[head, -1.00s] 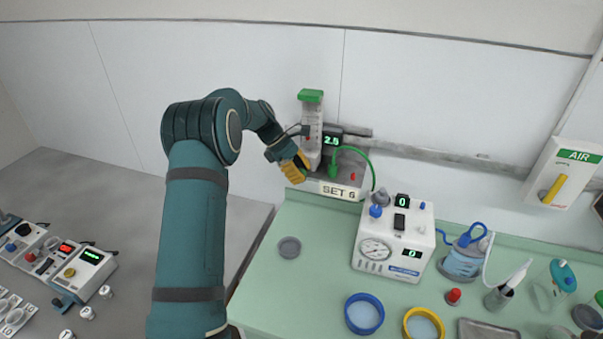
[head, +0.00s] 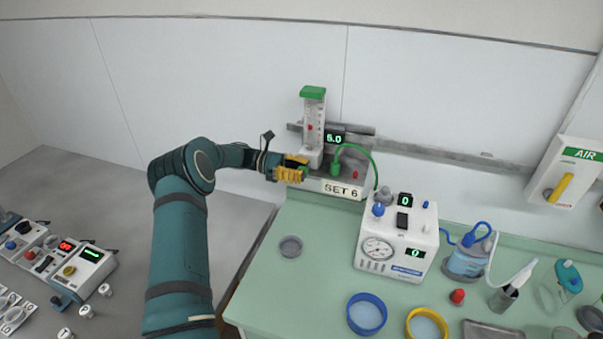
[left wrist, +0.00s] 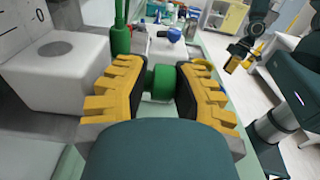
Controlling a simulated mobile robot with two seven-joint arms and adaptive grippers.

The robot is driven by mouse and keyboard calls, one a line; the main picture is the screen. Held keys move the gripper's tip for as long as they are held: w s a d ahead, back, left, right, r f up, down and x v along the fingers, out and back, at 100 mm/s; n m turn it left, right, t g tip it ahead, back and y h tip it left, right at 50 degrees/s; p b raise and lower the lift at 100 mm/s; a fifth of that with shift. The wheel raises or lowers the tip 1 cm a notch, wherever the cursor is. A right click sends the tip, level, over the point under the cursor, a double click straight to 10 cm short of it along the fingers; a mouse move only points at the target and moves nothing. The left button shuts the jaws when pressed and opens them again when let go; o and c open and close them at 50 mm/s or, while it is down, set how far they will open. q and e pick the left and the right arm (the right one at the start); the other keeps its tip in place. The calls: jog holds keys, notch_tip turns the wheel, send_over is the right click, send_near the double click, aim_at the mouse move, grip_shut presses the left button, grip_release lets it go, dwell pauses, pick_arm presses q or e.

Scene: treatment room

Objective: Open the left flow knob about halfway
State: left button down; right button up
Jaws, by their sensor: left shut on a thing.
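The flowmeter (head: 314,115) stands against the back wall, a clear scaled tube with a green top. My left gripper (head: 291,170) is at the lower left of the flowmeter. In the left wrist view the round green flow knob (left wrist: 162,82) sits between the yellow fingers, and my left gripper (left wrist: 160,92) is shut on it. In the head view the fingers hide the knob. My right gripper (left wrist: 240,63) shows in the left wrist view, away from the flowmeter; its opening is unclear.
A green outlet with a green hose (head: 360,151) is right of the flowmeter. A white gauge unit (head: 396,238) stands on the green counter (head: 300,300). A grey round lid (head: 290,246) lies nearer. Blue (head: 366,314) and yellow dishes (head: 426,325) are in front.

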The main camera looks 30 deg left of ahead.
pick_arm(q)
jog(key=shift+s+f+h+b, duration=0.15)
jog(key=shift+f+h+b, duration=0.25)
jog(key=shift+h, duration=0.6)
jog(key=shift+r, duration=0.1)
jog(key=c, duration=0.9)
grip_release()
jog(key=shift+d, duration=0.1)
jog(key=shift+o, duration=0.2)
jog(key=shift+s+r, duration=0.1)
jog(key=shift+r, duration=0.1)
jog(key=shift+a, duration=0.4)
jog(key=v, duration=1.1)
jog(key=shift+s, duration=0.15)
